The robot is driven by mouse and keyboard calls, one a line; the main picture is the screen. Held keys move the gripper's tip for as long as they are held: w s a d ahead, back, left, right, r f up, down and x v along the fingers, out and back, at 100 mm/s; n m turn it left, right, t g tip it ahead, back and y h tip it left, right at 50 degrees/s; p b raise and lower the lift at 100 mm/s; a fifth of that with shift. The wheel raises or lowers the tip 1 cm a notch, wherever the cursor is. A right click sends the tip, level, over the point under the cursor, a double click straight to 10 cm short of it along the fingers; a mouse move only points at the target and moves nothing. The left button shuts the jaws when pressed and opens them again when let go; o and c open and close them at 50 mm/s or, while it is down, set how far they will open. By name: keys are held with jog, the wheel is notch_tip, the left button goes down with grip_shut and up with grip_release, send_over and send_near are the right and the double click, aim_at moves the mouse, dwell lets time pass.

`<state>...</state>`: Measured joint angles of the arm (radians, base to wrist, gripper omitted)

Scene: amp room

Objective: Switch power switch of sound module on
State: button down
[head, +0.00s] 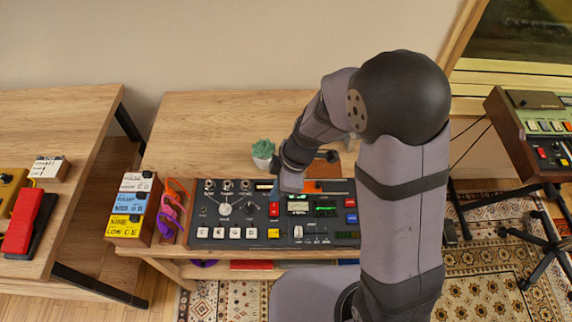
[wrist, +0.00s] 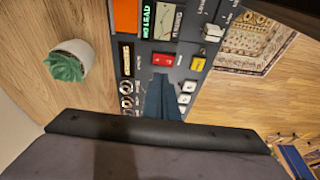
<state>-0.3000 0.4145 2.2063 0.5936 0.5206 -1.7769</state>
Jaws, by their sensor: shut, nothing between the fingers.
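The sound module (head: 205,215) is a dark panel with knobs, white keys and green lit displays on the wooden table. A red rocker switch (head: 274,209), which looks like the power switch, sits near its middle. In the wrist view the red switch (wrist: 163,59) shows with small white marks; which side is pressed I cannot tell. My gripper (head: 277,190) is over the panel, just behind the red switch. In the wrist view my gripper (wrist: 163,78) is shut and empty, its tips close to the switch. I cannot tell whether they touch it.
A potted succulent (head: 262,154) stands behind the module. Stacked labelled boxes (head: 130,208) and coloured cables (head: 171,205) are at its left. A yellow button (wrist: 198,64) is beside the red switch. Another keyboard (head: 530,140) stands at the right. The table's back left is clear.

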jog(key=w+b+v, duration=0.1)
jog(key=v, duration=0.8)
jog(key=shift+w, duration=0.3)
jog(key=s+d+f+m+h, duration=0.2)
jog(key=s+d+m+h, duration=0.1)
jog(key=s+d+m, duration=0.8)
jog(key=d+m, duration=0.3)
jog(key=m, duration=0.3)
jog(key=shift+d+f+m, duration=0.3)
jog(key=shift+f+m, duration=0.1)
jog(key=shift+s, duration=0.15)
dwell(2.6)
